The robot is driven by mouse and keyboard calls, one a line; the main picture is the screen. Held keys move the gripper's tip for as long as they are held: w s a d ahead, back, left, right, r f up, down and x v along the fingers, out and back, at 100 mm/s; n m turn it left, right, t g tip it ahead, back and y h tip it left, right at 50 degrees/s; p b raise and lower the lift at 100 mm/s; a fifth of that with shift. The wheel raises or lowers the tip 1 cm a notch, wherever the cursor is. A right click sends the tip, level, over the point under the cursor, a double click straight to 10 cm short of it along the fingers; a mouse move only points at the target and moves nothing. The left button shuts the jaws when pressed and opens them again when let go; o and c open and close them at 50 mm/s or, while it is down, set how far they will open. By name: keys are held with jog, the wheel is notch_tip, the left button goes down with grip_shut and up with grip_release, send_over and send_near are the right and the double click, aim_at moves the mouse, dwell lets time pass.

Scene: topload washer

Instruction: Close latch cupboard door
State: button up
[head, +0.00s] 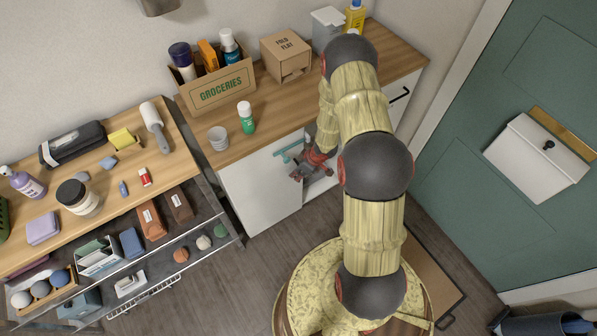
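The wood-topped white cupboard (395,108) stands against the back wall. A white door panel (255,195) shows on its front left. To the right of the panel a gap (318,187) shows a pale interior, so the door on that side looks open; how far, I cannot tell. A teal bar (290,150), perhaps the latch handle, shows just below the counter edge. My gripper (300,174) is in front of the cupboard, just below the teal bar and beside the panel's right edge. Its fingers are small and partly overlapped, and contact is unclear. My arm hides the cupboard front farther right.
On the counter are a groceries box (222,88), a green-and-white bottle (246,118), a cup (218,138) and a cardboard box (286,54). A loaded shelf unit (190,155) stands left. A green door (510,130) is at right. Bare floor (240,275) lies in front.

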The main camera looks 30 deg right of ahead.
jog(key=shift+r, duration=0.1)
jog(key=v, duration=1.1)
jog(key=shift+r, duration=0.4)
jog(key=shift+s+d, duration=0.1)
jog(key=shift+s, duration=0.05)
